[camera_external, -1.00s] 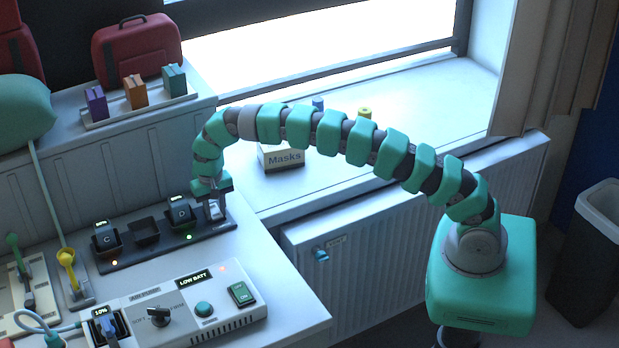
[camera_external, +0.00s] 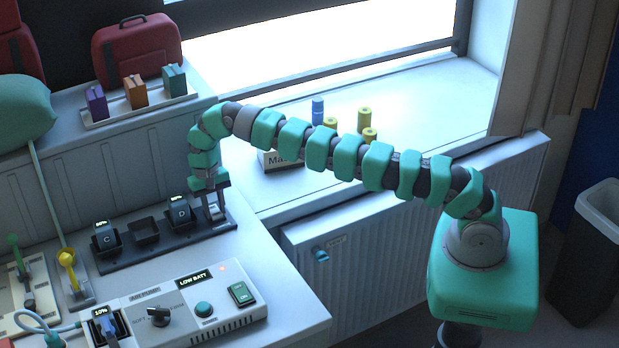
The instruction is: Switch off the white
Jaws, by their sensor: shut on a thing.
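A white control box (camera_external: 150,292) stands on the counter, with a "LOW BATT" display, a lit red light, a dark knob, a round green button and a green rocker switch (camera_external: 241,293). Behind it lies a long dark charging rack (camera_external: 165,250) holding battery C (camera_external: 106,237) and battery D (camera_external: 180,213), with an empty slot between them. My gripper (camera_external: 214,214) points down at the rack's right end. It is shut on a small pale switch there, mostly hidden between the fingers. I cannot tell the switch's position.
A "Masks" box (camera_external: 272,162) and several blue and yellow small bottles (camera_external: 364,121) stand on the sill under my arm. A radiator (camera_external: 370,265) is below. Yellow (camera_external: 68,260) and green levers stand left of the rack.

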